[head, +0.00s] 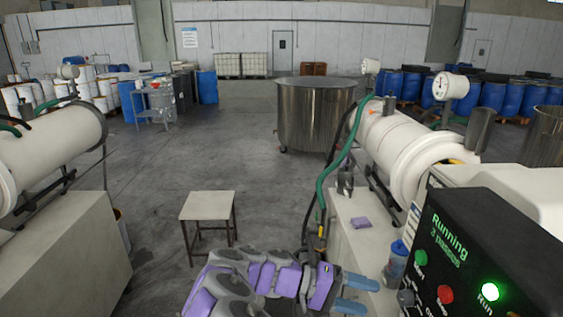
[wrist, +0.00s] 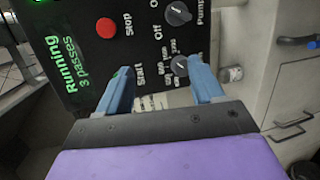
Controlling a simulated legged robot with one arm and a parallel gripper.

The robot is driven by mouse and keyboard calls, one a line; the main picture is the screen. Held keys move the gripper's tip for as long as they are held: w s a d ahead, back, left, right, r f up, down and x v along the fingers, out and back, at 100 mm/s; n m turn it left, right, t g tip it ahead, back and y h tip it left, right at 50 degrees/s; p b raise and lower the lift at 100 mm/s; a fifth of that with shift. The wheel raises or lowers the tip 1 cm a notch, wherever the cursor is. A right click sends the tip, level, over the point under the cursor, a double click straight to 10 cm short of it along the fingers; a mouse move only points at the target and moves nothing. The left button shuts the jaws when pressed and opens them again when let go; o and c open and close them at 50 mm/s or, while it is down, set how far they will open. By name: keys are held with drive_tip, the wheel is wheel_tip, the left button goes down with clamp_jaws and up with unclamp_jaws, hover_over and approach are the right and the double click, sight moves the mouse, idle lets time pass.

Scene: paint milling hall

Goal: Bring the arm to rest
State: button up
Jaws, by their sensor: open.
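My gripper (head: 359,295) is at the bottom of the head view, its two blue fingers apart with nothing between them. My purple and grey arm is folded low beside it. In the wrist view my gripper (wrist: 163,82) points at the black control panel (wrist: 90,45), which appears turned sideways. The panel also stands at the lower right of the head view (head: 455,250). It reads "Running 3 passes" and its green Run lamp (head: 490,292) is lit. In the wrist view the green start button is partly hidden by the left finger; I cannot tell whether the fingers touch the panel.
A small table (head: 208,206) stands ahead. A steel vat (head: 312,115) is farther back. Open floor lies between.

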drive_tip(key=s+d+r+m+g+y, duration=0.1)
drive_tip(key=s+d+r+y, duration=0.1)
drive_tip(key=s+d+y, duration=0.35)
drive_tip(key=s+d+r+m+g+y, duration=0.1)
drive_tip(key=s+d+y, duration=0.1)
drive_tip(key=s, duration=0.7)
drive_tip(key=s+a+f+n+t+y, duration=0.1)
drive_tip(key=s+a+f+y, duration=0.1)
drive_tip(key=s+a+y, duration=0.2)
drive_tip(key=s+a+f+n+t+y, duration=0.2)
drive_tip(key=s+a, duration=0.4)
drive_tip(key=s, duration=0.3)
drive_tip(key=shift+s+a+f+y, duration=0.3)
drive_tip(key=shift+f+y, duration=0.2)
drive_tip(key=shift+y, duration=0.45)
